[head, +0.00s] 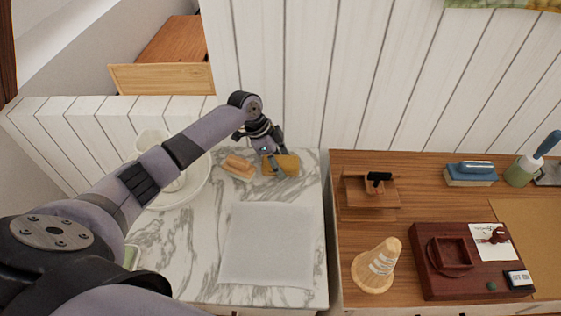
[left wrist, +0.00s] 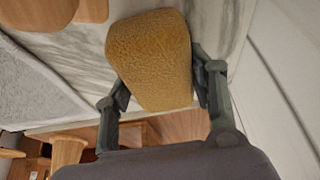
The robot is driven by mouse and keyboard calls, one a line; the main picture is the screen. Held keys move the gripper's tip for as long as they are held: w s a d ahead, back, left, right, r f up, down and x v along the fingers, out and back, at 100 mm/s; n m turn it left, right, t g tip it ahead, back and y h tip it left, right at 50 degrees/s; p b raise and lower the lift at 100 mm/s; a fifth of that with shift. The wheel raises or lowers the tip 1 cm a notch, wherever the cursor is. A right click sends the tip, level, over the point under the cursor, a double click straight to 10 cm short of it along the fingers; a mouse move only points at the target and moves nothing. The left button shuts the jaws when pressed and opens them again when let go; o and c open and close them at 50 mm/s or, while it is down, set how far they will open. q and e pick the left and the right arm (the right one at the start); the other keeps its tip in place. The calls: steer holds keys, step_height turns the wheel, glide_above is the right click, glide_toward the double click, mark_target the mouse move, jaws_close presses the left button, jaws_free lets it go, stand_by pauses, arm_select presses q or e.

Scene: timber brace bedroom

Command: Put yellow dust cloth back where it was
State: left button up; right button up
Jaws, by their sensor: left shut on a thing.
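The yellow dust cloth (head: 290,166), a folded block with a rough surface, is at the back right of the white marble top (head: 190,235). It also shows large in the left wrist view (left wrist: 152,55). My left gripper (head: 274,166) is shut on it, with one finger on each side in the left wrist view (left wrist: 160,90). I cannot tell whether the cloth touches the marble or is just above it. My right gripper is not in view.
A tan block (head: 238,167) lies just left of the cloth. A pale grey mat (head: 267,245) lies in front. A white round tray (head: 200,190) is partly behind my arm. A wooden desk (head: 345,240) with a cone, a dark red box (head: 440,280) and tools stands right.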

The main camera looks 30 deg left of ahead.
arm_select(q)
steer(key=o, duration=1)
steer(key=v, duration=1.2)
steer(key=shift+b, duration=0.4)
steer(key=shift+d, duration=0.1)
